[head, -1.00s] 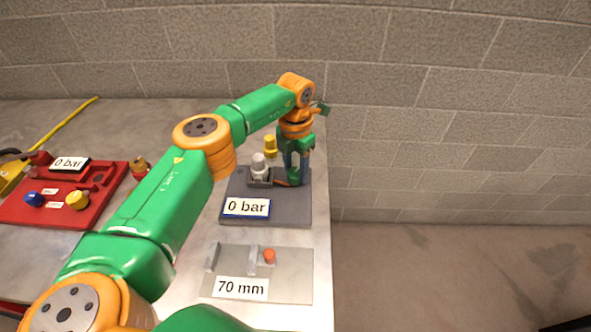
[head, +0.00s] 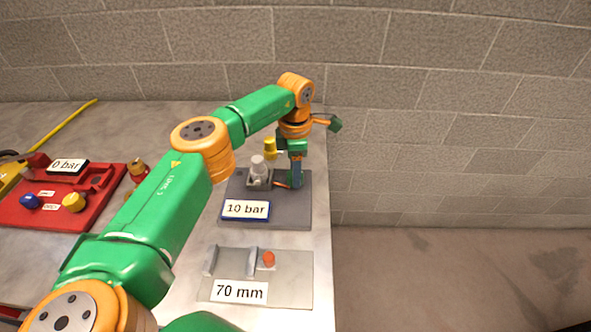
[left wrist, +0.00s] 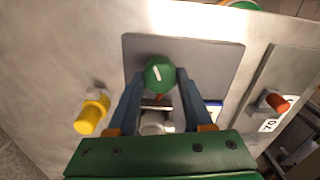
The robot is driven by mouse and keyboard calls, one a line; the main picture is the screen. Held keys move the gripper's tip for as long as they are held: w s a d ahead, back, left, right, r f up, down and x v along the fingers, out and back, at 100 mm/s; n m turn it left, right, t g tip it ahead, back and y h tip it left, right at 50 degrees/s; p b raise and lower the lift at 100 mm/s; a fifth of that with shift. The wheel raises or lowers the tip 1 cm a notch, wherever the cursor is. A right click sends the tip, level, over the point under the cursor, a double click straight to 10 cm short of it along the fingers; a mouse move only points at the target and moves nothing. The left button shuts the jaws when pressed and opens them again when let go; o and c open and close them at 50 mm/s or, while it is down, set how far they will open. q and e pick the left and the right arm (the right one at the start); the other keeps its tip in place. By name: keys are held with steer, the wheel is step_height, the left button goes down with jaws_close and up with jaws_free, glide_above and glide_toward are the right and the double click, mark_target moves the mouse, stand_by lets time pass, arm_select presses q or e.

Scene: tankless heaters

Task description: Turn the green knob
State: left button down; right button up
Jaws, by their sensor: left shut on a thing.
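The green knob (left wrist: 160,74) is round with a white mark on top. In the left wrist view it sits between the fingertips of my left gripper (left wrist: 160,78), which is shut on it. In the head view the left gripper (head: 296,184) points down over the right part of the dark grey plate (head: 295,213), and its fingers hide the knob. The label on the plate (head: 246,209) reads 10 bar. My right gripper is not in view.
A grey fitting (head: 258,172) and a yellow part (head: 270,147) stand left of the gripper. In front lies a light plate (head: 294,288) with an orange knob (head: 268,259) and a 70 mm label. A red panel (head: 50,218) is at left. The table ends right of the plates.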

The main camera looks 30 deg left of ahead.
arm_select(q)
steer(key=shift+r, duration=0.1)
stand_by(0.4)
steer(key=shift+c, duration=1.5)
jaws_free()
step_height(320, 180, up, 7)
steer(key=shift+r+b, duration=0.1)
steer(key=shift+b, duration=0.45)
